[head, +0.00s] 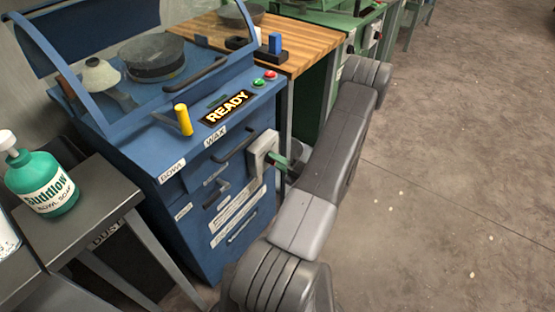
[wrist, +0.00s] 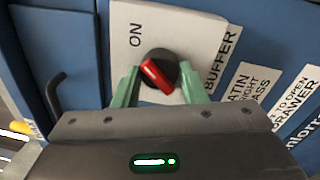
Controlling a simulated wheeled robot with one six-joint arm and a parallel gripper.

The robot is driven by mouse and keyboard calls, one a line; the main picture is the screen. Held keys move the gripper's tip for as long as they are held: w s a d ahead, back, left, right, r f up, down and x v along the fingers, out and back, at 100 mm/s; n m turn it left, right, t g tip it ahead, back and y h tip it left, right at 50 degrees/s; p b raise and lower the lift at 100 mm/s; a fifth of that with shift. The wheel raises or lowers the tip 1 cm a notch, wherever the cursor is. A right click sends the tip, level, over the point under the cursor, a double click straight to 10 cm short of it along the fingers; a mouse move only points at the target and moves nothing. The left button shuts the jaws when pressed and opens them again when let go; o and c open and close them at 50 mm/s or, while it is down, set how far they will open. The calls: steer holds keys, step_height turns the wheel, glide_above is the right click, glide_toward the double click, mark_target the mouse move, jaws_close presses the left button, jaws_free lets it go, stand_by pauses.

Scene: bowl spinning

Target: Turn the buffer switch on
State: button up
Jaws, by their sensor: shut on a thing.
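The buffer switch (wrist: 157,75) is a red handle on a round black base, on a white plate (wrist: 130,20) marked ON and BUFFER. In the wrist view the red handle slants from upper left to lower right, with the ON mark off its upper left. My gripper (wrist: 160,82) has its two green fingers on either side of the switch and is shut on it. In the head view my gripper (head: 282,161) meets the white switch box (head: 263,150) on the front of the blue machine. The knob itself is hidden there.
The blue machine (head: 170,150) has a READY sign (head: 228,107), a yellow-handled lever (head: 183,119), red and green buttons, and an open lid. A dark side table (head: 105,190) with a green soap bottle (head: 48,183) stands left. The floor (head: 440,170) right is clear.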

steer(key=shift+m, duration=0.5)
steer(key=o, duration=1)
steer(key=shift+c, duration=0.2)
steer(key=shift+d, duration=0.1)
steer(key=v, duration=1.3)
steer(key=shift+s+d, duration=0.2)
steer(key=shift+s, duration=0.05)
steer(key=shift+a+f, duration=0.1)
steer(key=x, duration=1.3)
steer(key=shift+w+a, duration=0.25)
steer(key=shift+w, duration=0.05)
